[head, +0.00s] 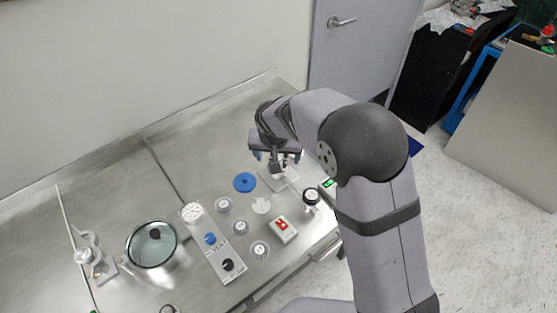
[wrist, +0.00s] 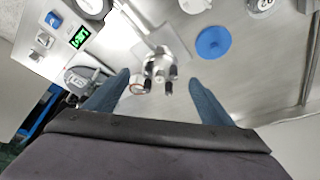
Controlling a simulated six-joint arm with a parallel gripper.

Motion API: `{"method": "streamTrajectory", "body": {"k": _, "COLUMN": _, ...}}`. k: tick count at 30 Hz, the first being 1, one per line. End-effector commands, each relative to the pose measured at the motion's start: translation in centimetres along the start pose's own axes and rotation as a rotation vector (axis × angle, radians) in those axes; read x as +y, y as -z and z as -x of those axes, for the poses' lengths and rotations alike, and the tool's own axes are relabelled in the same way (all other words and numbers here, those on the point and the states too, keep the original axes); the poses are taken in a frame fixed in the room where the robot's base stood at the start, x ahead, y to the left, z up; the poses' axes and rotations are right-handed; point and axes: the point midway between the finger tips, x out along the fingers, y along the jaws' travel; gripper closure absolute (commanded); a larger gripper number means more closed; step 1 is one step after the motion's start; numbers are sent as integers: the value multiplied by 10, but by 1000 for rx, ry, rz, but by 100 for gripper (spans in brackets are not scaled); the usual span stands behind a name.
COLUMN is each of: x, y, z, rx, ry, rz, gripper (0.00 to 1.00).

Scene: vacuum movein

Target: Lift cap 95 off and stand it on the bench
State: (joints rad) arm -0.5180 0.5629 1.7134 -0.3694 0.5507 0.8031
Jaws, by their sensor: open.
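I cannot read the number 95 on any cap. Several small round, pale-rimmed pieces with dark markings stand on the steel bench (head: 110,190): one (head: 223,204), another (head: 240,228) and a third (head: 259,249). Part of a marked round piece (wrist: 262,5) shows at the top edge of the wrist view. My gripper (head: 275,160) is over the bench's right part. In the wrist view its blue fingers (wrist: 160,77) are spread apart. A metallic piece with dark-tipped prongs (wrist: 158,62) shows between them; I cannot tell whether it touches the fingers.
A blue disc (head: 245,182) lies left of my gripper. A panel with a blue knob (head: 210,239), a red-marked white box (head: 284,230), a dark-topped round piece (head: 311,196) and a glass-lidded vessel (head: 152,244) stand on the bench. A green display (wrist: 80,38) is nearby. The back left is clear.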

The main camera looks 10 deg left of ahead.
Motion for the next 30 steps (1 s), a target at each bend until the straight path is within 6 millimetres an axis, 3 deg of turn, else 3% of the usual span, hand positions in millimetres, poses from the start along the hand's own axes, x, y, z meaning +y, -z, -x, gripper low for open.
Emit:
{"method": "streamTrajectory", "body": {"k": 9, "x": 0, "y": 2, "z": -30, "rx": -1, "ry": -1, "rz": 0, "gripper": 24}}
{"method": "streamTrajectory", "body": {"k": 19, "x": -1, "y": 2, "z": -35, "rx": 0, "ry": 1, "rz": -1, "gripper": 24}}
{"method": "streamTrajectory", "body": {"k": 25, "x": -1, "y": 2, "z": -34, "rx": 0, "ry": 1, "rz": 0, "gripper": 70}}
{"method": "streamTrajectory", "body": {"k": 30, "x": -1, "y": 3, "z": -33, "rx": 3, "ry": 2, "rz": 0, "gripper": 71}}
